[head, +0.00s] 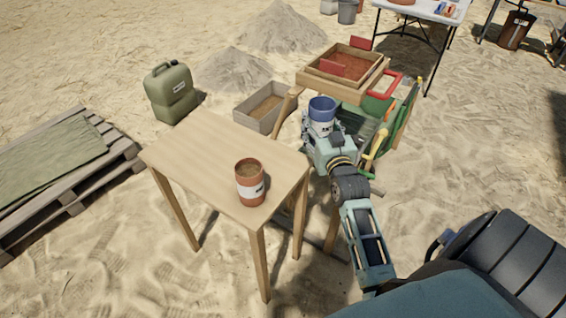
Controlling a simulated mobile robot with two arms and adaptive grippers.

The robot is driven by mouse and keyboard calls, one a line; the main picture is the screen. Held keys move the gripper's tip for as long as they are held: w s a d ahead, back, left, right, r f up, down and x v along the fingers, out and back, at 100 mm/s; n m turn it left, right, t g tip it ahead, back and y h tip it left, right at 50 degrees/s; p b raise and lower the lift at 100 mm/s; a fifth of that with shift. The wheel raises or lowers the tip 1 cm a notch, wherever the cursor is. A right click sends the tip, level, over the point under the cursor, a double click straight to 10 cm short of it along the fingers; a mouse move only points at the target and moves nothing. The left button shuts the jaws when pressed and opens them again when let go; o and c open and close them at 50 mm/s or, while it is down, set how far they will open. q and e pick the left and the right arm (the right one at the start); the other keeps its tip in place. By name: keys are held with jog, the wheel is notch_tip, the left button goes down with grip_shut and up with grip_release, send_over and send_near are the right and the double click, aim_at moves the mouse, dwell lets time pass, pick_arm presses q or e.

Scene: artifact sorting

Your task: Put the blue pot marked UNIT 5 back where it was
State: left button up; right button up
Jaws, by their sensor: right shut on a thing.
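The blue pot (322,104) with a white band is upright in my right gripper (322,128), to the right of the wooden table's far right corner. My right gripper is shut on it. The pot's lower part is partly hidden by the gripper, and I cannot read its marking. An orange-brown pot (249,172) with a white label stands upright on the wooden table (205,150), near its front right edge. My left gripper is not in view.
A green wheelbarrow (375,108) with a wooden sieve tray (335,85) stands just behind my right gripper. A wooden box (243,115) lies on the sand behind the table. A green jerrycan (172,92) stands behind left. The table's left and middle are clear.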

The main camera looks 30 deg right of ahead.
jog(key=shift+w+a+f, duration=0.8)
jog(key=shift+a+f, duration=0.75)
jog(key=shift+f, duration=0.15)
jog(key=shift+w+a+f, duration=0.8)
jog(key=shift+a+f, duration=0.75)
jog(key=shift+f, duration=0.1)
jog(key=shift+w+a+f, duration=0.8)
jog(key=shift+a+f, duration=0.75)
jog(key=shift+f, duration=0.15)
jog(key=shift+f, duration=0.15)
jog(key=o, duration=1.8)
jog(key=shift+c, duration=0.2)
